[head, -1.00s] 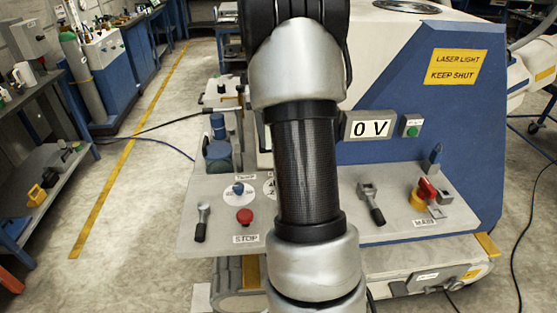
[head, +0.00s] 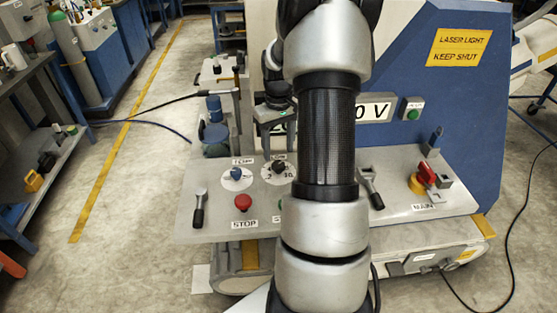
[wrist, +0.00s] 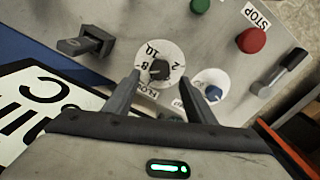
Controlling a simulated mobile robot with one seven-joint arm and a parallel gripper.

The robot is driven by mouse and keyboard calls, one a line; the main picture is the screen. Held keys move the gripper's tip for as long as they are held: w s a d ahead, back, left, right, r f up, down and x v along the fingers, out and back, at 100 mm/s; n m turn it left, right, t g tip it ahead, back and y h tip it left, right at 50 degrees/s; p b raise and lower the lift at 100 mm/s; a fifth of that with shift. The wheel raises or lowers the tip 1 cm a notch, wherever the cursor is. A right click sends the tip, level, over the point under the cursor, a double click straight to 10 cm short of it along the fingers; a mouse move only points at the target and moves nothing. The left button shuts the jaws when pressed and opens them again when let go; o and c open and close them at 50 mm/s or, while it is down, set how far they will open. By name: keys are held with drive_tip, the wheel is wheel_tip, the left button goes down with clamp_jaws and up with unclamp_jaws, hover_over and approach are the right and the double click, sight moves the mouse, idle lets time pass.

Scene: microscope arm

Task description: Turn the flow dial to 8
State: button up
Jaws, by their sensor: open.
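The flow dial (head: 278,168) is a black knob on a white scale plate, on the grey sloping panel. In the wrist view the flow dial (wrist: 158,68) shows the numbers 10, 8 and 2, and a partly covered FLOW label; I cannot tell for sure where its pointer stands. My gripper (head: 276,140) is open above and behind the dial in the head view. In the wrist view my gripper (wrist: 158,82) has its two fingers either side of the lower part of the dial plate, apparently not touching the knob.
The blue-knobbed TEMP dial (wrist: 214,92) is close by the right finger. A red STOP button (head: 243,202), a green button (wrist: 200,6), a black-handled lever (head: 198,210) and a red and yellow main switch (head: 424,178) share the panel. A voltage display (head: 376,108) stands behind.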

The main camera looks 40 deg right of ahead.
sight(279, 164)
wheel_tip(279, 164, down, 5)
drive_tip(key=shift+f, duration=0.1)
idle(0.3)
drive_tip(key=c, duration=1)
drive_tip(key=shift+m+b, duration=0.3)
drive_tip(key=shift+m, duration=0.3)
drive_tip(key=shift+c, duration=0.2)
